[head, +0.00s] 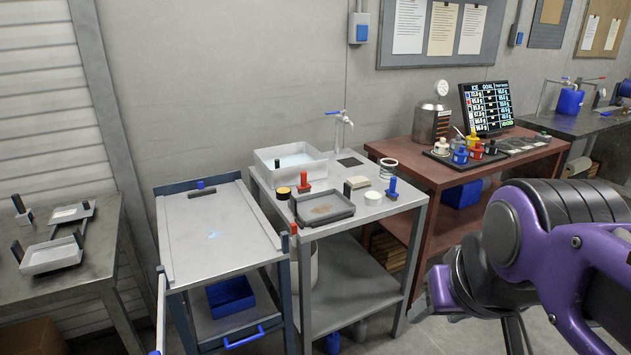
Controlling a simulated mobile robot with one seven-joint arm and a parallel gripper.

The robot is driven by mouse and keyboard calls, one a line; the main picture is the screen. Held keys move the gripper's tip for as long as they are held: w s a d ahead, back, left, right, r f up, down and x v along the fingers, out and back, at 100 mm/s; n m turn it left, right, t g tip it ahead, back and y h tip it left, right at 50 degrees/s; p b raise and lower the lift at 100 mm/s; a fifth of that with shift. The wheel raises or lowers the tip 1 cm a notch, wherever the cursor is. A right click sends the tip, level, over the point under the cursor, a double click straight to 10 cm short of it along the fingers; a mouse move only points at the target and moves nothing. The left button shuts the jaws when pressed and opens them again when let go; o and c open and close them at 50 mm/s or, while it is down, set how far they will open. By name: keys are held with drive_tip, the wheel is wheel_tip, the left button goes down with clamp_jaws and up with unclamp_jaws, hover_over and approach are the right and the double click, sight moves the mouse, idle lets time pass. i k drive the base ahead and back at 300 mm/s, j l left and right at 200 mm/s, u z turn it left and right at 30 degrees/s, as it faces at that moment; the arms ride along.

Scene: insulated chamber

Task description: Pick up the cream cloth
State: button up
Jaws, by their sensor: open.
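A small cream folded item (357,182), which looks like the cream cloth, lies on the grey metal table (330,238) in the middle. It sits behind the grey tray and left of the coiled ring, next to a small dark upright block. My gripper (428,303) is at the lower right, at the end of my purple and black arm. It is open, in front of the table's right side and well apart from the cloth. Its fingers are partly hidden by the arm, and I see nothing between them.
Around the cloth stand a grey tray (324,216), a white basin (262,170), a blue-handled tool (392,192), a pale round dish (373,198) and a tap (342,125). A blue-framed cart (215,240) is left. A red-brown bench (440,170) with bottles is right.

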sight(360, 183)
drive_tip(key=i+l+u, duration=0.3)
drive_tip(key=i+l, duration=0.2)
drive_tip(key=i+l+u, duration=0.25)
drive_tip(key=i+l, duration=0.35)
